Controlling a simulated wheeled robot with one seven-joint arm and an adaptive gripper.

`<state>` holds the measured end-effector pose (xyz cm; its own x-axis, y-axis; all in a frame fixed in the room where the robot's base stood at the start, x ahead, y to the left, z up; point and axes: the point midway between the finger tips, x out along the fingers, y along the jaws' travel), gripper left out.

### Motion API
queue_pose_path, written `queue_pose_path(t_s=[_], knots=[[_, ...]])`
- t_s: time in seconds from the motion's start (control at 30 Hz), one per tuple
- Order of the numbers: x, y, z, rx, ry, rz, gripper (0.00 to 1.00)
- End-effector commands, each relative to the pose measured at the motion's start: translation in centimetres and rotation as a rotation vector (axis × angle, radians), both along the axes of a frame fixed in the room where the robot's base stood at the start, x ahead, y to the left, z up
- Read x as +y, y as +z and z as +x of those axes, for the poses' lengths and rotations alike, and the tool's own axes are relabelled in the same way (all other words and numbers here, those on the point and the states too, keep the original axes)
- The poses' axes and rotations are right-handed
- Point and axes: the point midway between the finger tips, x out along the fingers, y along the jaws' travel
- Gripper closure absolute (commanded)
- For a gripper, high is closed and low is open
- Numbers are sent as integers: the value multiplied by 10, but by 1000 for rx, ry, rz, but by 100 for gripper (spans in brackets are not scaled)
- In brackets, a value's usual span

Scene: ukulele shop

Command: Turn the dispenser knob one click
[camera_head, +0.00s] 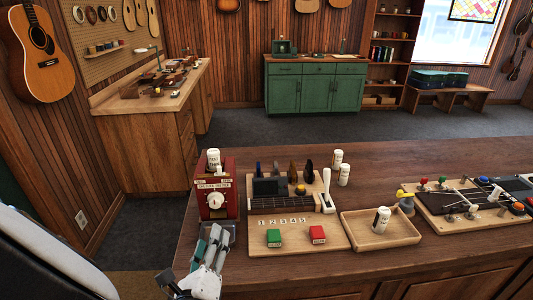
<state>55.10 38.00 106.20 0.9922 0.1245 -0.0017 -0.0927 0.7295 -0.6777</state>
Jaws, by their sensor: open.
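The dispenser is a red box (231,207) at the left end of the wooden counter. Its white knob (216,200) is on the front face, with a light label strip above it. My gripper (214,240) is at the lower left, just below and in front of the dispenser. Its fingers are open and point up toward the dispenser. It looks apart from the knob, and I see nothing between the fingers. The dispenser's lower front is partly hidden behind the gripper.
A wooden tray (352,240) holds a white bottle (382,219). The counter front (300,268) is clear.

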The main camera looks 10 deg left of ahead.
Motion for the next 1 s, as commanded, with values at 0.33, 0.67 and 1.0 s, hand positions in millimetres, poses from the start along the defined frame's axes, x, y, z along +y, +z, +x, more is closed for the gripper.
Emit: queue_pose_path(t_s=[0.33,0.67,1.0], knots=[[17,-7,15,-10,54,-41,52],[28,-7,78,-9,53,-39,52],[37,-7,121,-8,54,-40,52]])
